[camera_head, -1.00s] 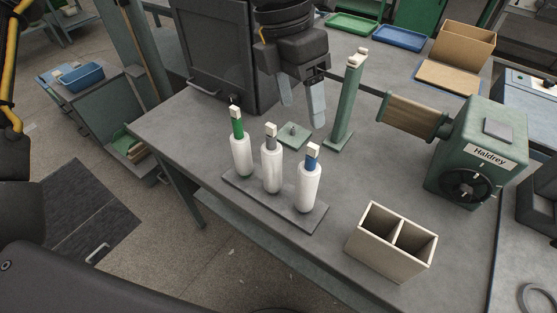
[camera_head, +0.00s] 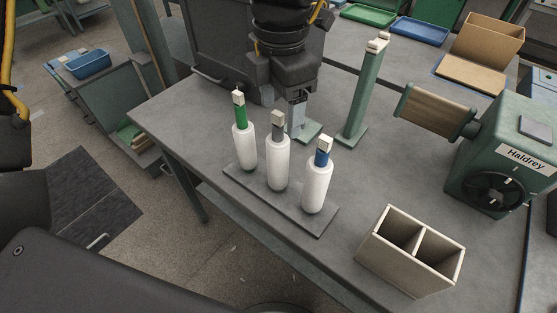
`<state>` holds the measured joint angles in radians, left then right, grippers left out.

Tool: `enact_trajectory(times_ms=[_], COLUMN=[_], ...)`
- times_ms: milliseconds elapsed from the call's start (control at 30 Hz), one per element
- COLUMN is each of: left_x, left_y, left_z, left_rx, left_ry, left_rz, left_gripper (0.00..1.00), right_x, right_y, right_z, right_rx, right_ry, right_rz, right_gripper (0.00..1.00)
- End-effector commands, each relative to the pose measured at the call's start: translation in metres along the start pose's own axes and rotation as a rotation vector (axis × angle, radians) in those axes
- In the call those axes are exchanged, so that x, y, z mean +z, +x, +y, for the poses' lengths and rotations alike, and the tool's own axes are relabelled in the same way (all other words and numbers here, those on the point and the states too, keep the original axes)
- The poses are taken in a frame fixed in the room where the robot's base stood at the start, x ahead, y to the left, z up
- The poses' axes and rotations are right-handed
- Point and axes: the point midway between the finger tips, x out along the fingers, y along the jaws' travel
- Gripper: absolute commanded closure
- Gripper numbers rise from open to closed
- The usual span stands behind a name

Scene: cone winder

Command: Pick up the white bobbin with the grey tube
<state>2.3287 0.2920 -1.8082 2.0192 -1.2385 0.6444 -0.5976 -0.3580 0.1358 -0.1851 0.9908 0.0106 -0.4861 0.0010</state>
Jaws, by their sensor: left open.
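The white bobbin with the grey tube (camera_head: 278,163) stands upright in the middle of a row of three on a flat grey base (camera_head: 238,178). To its left is the white bobbin with the green tube (camera_head: 244,147). To its right is the white bobbin with the blue tube (camera_head: 316,187). Each tube has a pale tip. My left gripper (camera_head: 297,122) is open and empty, pointing down just behind the row, near the grey-tube bobbin. Its fingers line up in this view, so the gap is hard to see. My right gripper is not in view.
A green post (camera_head: 364,95) on a foot stands behind right of the row. A two-compartment box (camera_head: 408,252) is at the front right. The green Haldrey winder (camera_head: 505,160) with its cone is at the right.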

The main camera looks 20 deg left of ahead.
Motion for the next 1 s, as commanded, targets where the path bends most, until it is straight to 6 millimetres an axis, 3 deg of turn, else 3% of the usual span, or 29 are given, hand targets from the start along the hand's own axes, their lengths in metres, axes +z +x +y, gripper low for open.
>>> enact_trajectory(times_ms=[267,600,900,1000], left_x=[-0.001,-0.004,-0.004,-0.004], left_y=[0.011,0.055,0.06,0.06], left_z=[0.0,-0.001,-0.001,-0.001], left_rx=[0.0,-0.001,-0.001,-0.001], left_ry=[-0.002,-0.003,-0.003,-0.003], left_rz=[0.0,0.001,-0.003,-0.003], left_gripper=[0.31,0.31,0.31,0.43], right_x=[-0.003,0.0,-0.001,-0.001], right_y=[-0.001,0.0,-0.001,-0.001], right_z=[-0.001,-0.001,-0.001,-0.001], right_rx=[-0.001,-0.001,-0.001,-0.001], right_ry=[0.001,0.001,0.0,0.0], right_rz=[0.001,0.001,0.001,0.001], right_gripper=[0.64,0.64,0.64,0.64])
